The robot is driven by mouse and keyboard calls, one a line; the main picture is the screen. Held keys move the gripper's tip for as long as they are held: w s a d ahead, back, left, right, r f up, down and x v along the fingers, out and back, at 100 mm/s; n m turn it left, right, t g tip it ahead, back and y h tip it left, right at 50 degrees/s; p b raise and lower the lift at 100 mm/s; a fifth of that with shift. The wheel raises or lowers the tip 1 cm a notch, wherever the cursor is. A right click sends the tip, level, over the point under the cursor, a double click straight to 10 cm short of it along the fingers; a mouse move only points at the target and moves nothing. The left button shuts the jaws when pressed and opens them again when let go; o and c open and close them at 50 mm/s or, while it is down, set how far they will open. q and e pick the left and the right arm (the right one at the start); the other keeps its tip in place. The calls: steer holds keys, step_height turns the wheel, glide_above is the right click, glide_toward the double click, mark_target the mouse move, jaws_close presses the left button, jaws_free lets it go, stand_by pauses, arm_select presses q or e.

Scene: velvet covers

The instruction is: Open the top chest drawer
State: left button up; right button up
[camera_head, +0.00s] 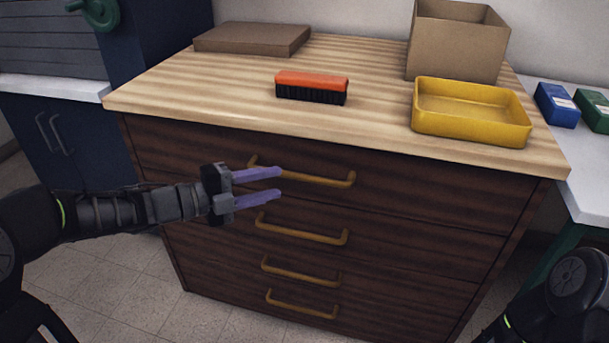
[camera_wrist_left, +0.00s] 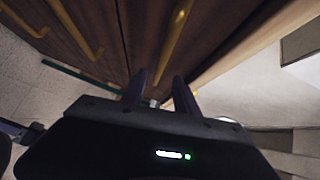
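The dark wooden chest (camera_head: 420,270) has several drawers, each with a brass bar handle, and all look shut. The top drawer (camera_head: 420,195) lies just under the light striped top, and its handle (camera_head: 325,180) is partly hidden behind my left gripper. My left gripper (camera_head: 280,183) is open, its two purple fingers pointing right in front of the top drawer near the handle's left end. In the left wrist view the fingers (camera_wrist_left: 158,92) are apart with nothing seen between them, and a brass handle (camera_wrist_left: 172,45) runs ahead of them. I cannot tell whether they touch it. My right gripper is not in view.
On the chest top (camera_head: 200,95) are an orange and black brush (camera_head: 312,86), a yellow tray (camera_head: 470,112), an open cardboard box (camera_head: 455,45) and a flat brown box (camera_head: 252,39). A blue cabinet (camera_head: 60,140) stands left. Tiled floor (camera_head: 130,285) is clear in front.

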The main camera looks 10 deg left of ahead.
mark_target(296, 178)
arm_select(q)
steer(key=b+x, duration=0.1)
steer(key=x, duration=0.6)
steer(key=shift+w+d+f+b, duration=0.1)
steer(key=shift+w+d+b, duration=0.1)
steer(key=shift+d+b, duration=0.15)
steer(key=shift+c, duration=0.5)
jaws_close()
stand_by(0.6)
